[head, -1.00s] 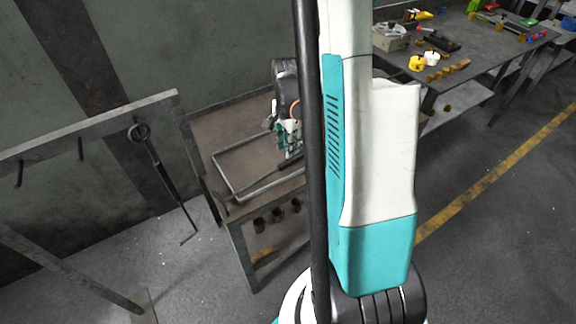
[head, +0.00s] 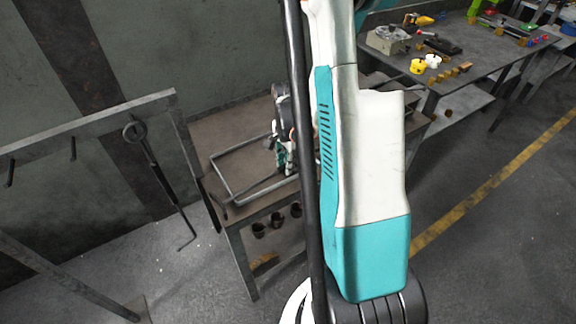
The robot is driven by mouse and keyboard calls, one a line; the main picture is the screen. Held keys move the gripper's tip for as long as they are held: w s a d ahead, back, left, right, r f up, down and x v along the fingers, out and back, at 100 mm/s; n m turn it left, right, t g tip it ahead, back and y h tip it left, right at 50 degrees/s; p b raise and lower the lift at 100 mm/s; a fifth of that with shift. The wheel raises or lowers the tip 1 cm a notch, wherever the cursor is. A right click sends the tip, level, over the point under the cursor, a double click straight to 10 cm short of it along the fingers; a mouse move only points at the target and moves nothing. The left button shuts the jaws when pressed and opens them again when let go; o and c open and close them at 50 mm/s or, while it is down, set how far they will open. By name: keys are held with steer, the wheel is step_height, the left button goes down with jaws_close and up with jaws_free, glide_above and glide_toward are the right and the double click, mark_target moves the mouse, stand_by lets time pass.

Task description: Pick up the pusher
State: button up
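Long metal tools are in view, and I cannot tell for sure which one is the pusher. A grey bent rod frame (head: 228,160) and a dark rod (head: 255,191) lie on the brown metal table (head: 232,142). A dark tool with a ring at its top and a bent foot (head: 161,180) hangs from the rack at left. My gripper (head: 282,158) is low over the table, near the right end of the dark rod. My arm hides part of it, and its fingers are too small to read.
The rack (head: 85,124) with hooks stands left of the table. Several dark cups (head: 277,220) sit on the table's lower shelf. A workbench (head: 480,62) with small parts, yellow pieces and a grey box stands at back right. The floor at right is clear.

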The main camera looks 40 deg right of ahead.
steer(key=shift+f+b, duration=0.25)
steer(key=shift+b, duration=0.1)
stand_by(0.5)
jaws_close()
